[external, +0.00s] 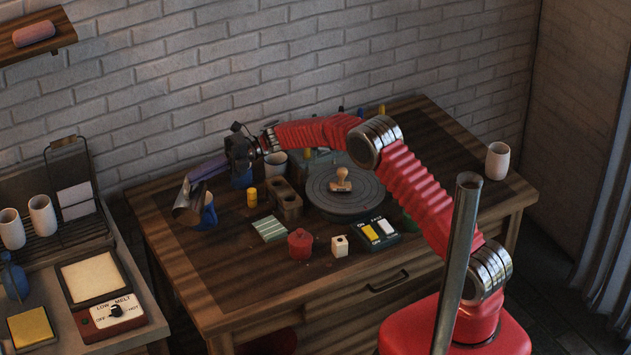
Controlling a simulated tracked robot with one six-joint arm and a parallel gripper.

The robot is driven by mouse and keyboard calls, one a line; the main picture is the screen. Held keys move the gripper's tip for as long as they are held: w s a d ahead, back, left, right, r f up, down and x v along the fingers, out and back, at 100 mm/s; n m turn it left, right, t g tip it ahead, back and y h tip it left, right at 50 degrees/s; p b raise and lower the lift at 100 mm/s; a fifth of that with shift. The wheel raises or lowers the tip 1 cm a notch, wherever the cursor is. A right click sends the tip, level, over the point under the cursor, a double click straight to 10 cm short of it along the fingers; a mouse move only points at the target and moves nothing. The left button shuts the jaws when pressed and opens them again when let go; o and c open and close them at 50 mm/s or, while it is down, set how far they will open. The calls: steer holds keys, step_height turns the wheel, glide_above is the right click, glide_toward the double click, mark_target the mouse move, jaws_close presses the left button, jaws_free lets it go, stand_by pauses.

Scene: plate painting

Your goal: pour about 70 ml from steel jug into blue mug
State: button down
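The steel jug (185,204) is at the left end of the wooden table, at the end of my gripper, and looks tilted. My gripper (203,172) reaches left from the dark wrist and appears shut on the jug; the exact grip is too small to see. The blue mug (209,212) is right beside the jug, partly hidden by it. I cannot tell whether the jug's lip is over the mug's opening. No stream of liquid shows, and the level inside the mug is hidden. Another blue thing (242,179) shows below my wrist.
The table (185,264) holds a yellow cylinder (252,197), a brown block with holes (285,200), a green tile (270,229), a red lidded pot (300,244) and a dark turntable (345,204) bearing a stamp (341,180). A pale cup (497,160) stands far right. The front left tabletop is clear.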

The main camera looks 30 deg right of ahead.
mark_target(195, 205)
steer(key=shift+w+d+r+m+y, duration=0.2)
steer(key=shift+w+m+y, duration=0.1)
steer(key=shift+y, duration=0.1)
stand_by(1.0)
steer(key=s+a, duration=0.1)
steer(key=s+a+n+h, duration=0.1)
steer(key=s, duration=0.1)
steer(key=shift+a+f+h, duration=0.15)
steer(key=shift+f+h, duration=0.15)
steer(key=shift+f, duration=0.05)
steer(key=shift+s+a+f+n, duration=0.15)
steer(key=shift+f+n, duration=0.1)
steer(key=shift+n, duration=0.15)
steer(key=shift+s+a+f+n+t+h, duration=0.3)
steer(key=shift+s+a+f+h, duration=0.1)
steer(key=shift+s+h, duration=0.2)
steer(key=shift+s+a+r+n+t+h, duration=0.15)
steer(key=shift+s+a+n+t+h, duration=0.15)
steer(key=shift+s+a+n+h, duration=0.15)
steer(key=shift+d, duration=0.1)
stand_by(1.1)
